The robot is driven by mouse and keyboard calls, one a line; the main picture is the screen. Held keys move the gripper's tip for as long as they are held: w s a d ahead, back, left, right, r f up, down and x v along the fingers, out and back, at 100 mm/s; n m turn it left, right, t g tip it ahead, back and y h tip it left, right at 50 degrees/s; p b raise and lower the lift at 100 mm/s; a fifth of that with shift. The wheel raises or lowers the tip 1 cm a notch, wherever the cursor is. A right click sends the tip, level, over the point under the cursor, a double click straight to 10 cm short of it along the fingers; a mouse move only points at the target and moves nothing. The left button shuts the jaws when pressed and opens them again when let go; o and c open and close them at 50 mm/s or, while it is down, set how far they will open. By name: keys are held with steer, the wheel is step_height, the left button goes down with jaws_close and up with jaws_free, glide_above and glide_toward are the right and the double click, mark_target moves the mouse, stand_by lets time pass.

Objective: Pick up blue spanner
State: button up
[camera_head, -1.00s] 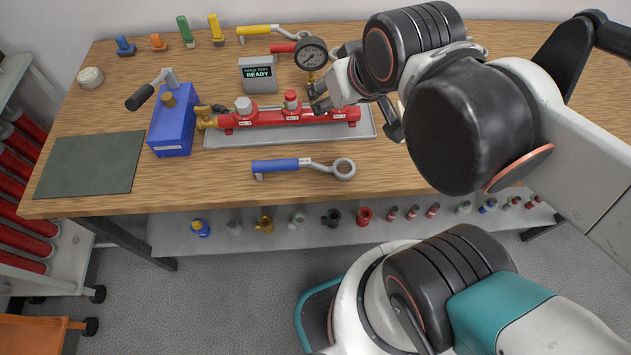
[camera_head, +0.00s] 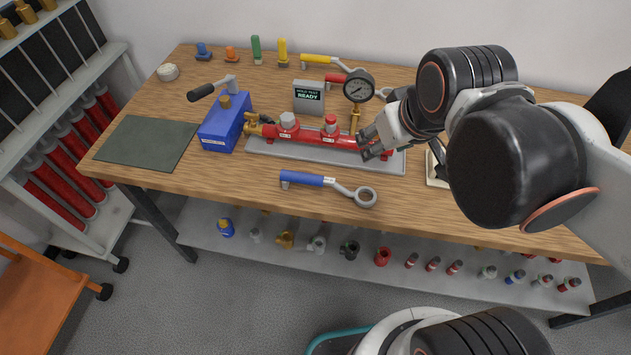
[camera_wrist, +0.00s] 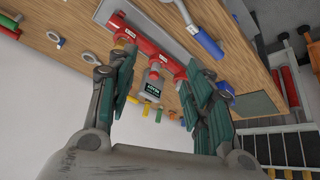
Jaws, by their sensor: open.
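The blue spanner (camera_head: 310,180) lies near the front edge of the wooden table, with its blue handle to the left and its grey ring end to the right. In the wrist view its blue handle (camera_wrist: 209,46) shows at the upper right. My gripper (camera_head: 372,146) is above the right part of the red pipe manifold, behind and to the right of the spanner, apart from it. In the wrist view my gripper (camera_wrist: 162,100) has its fingers spread wide with nothing between them.
A red manifold (camera_head: 310,137) with a pressure gauge (camera_head: 358,86) stands on a grey tray behind the spanner. A blue pump box (camera_head: 222,122) is at left, beside a green mat (camera_head: 146,142). Yellow (camera_head: 318,59) and red (camera_head: 335,79) handled spanners lie at the back. A lower shelf holds several fittings.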

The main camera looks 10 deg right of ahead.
steer(key=w+a+n, duration=0.1)
steer(key=w, duration=0.1)
steer(key=n+g+p, duration=0.1)
steer(key=n+g, duration=0.5)
steer(key=n, duration=0.5)
glide_above(308, 176)
step_height(308, 176, down, 9)
step_height(308, 176, down, 14)
steer(key=b, duration=0.5)
steer(key=shift+r, duration=0.15)
steer(key=shift+c, duration=0.6)
jaws_close()
